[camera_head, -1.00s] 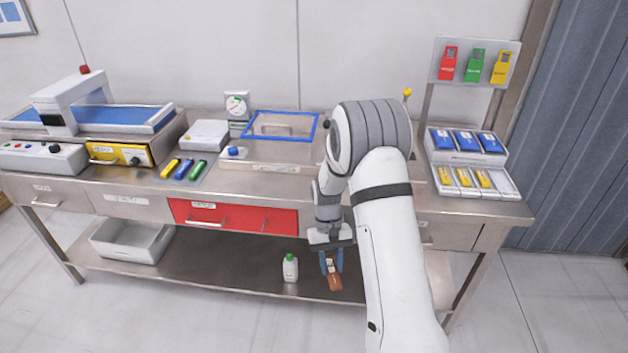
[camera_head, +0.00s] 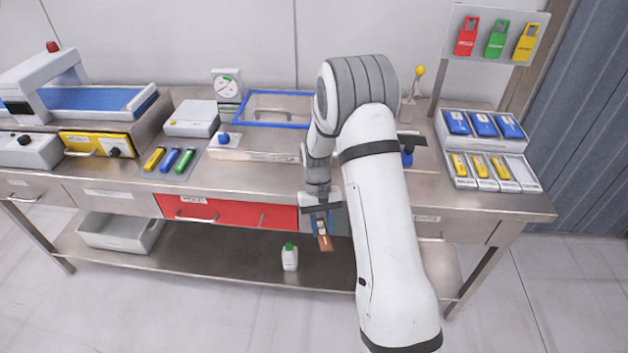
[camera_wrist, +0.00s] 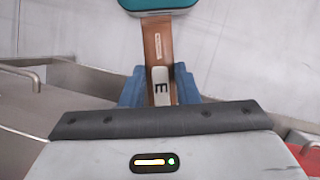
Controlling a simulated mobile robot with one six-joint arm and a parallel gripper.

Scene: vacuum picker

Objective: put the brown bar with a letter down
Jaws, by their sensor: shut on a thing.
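My gripper (camera_head: 321,224) is shut on the brown bar (camera_head: 326,243), in front of the bench and near the right end of the red drawer. In the wrist view the bar (camera_wrist: 157,45) stands out between the two blue fingers. A pale tag with a black letter E lies along it close to the fingers. The bar's far end is covered by a teal, rounded thing (camera_wrist: 158,4) at the top edge, and I cannot tell what that is. In the head view the letter is too small to read.
The bench top (camera_head: 240,178) has a bare strip along its front. The red drawer (camera_head: 235,213) is below it. A white bottle with a green cap (camera_head: 290,259) and a grey bin (camera_head: 122,233) stand on the lower shelf. Trays (camera_head: 490,150) fill the right end.

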